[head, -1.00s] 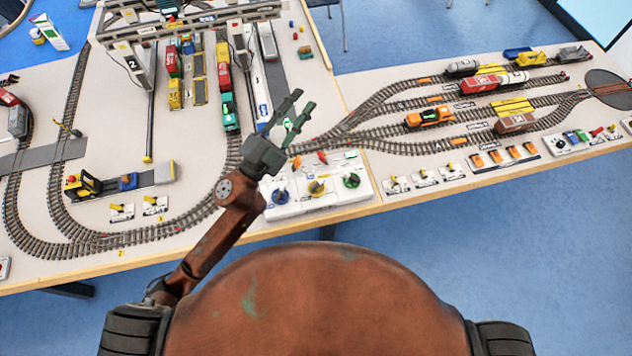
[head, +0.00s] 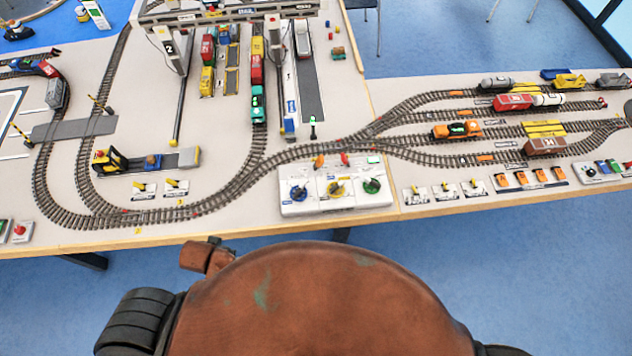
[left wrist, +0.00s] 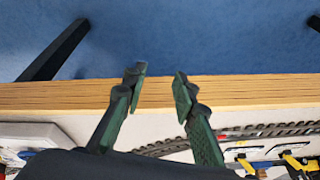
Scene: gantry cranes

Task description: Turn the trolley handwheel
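A white control box (head: 335,203) stands at the table's front edge in the head view. It carries three handwheels: a blue one (head: 298,193), a yellow one (head: 337,189) and a green one (head: 371,186). I cannot tell from their markings which is the trolley handwheel. The gantry crane (head: 230,14) spans the tracks at the back. My left gripper (left wrist: 158,76) shows in the left wrist view, its fingers apart and nothing between them, over the table's front edge. It is out of the head view, apart from the box. My right gripper is in no view.
Lever switches (head: 445,191) sit right of the box; others (head: 159,188) sit to its left. Curved track (head: 220,190) with a buffer platform (head: 150,161) lies left. Trains (head: 456,129) stand on the right tracks. Blue floor (head: 480,270) is clear in front of the table.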

